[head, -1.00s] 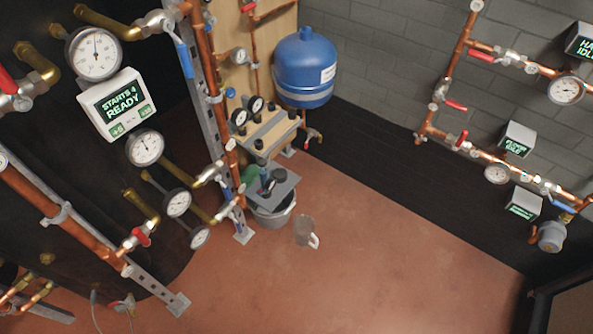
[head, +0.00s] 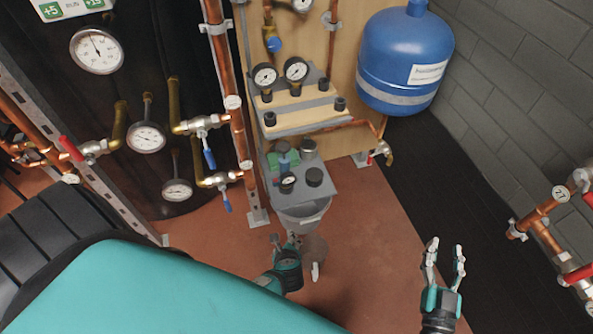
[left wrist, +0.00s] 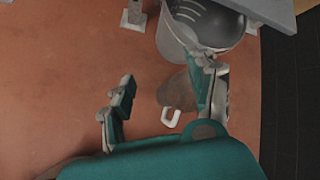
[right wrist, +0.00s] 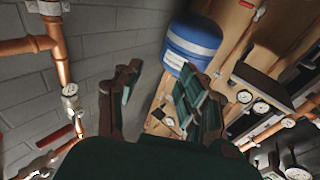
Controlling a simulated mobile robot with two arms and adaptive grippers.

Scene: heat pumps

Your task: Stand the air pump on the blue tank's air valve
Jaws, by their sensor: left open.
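The blue tank (head: 405,62) hangs by the wooden panel at the upper right of the head view; it also shows in the right wrist view (right wrist: 193,42). A stub sits on its top, but I cannot tell whether it is the air valve. A small blue upright body with a dial (head: 287,181) stands on the grey shelf; it may be the air pump, but I cannot tell. My left gripper (head: 284,241) is open and empty, low in front of the bucket, apart from the shelf things. My right gripper (head: 445,254) is open and empty over the floor to the right.
A grey bucket (head: 302,219) stands under the grey shelf (head: 318,188). Two gauges sit on the wooden ledge above. Copper pipes and valves flank both sides; the floor right of the bucket is clear.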

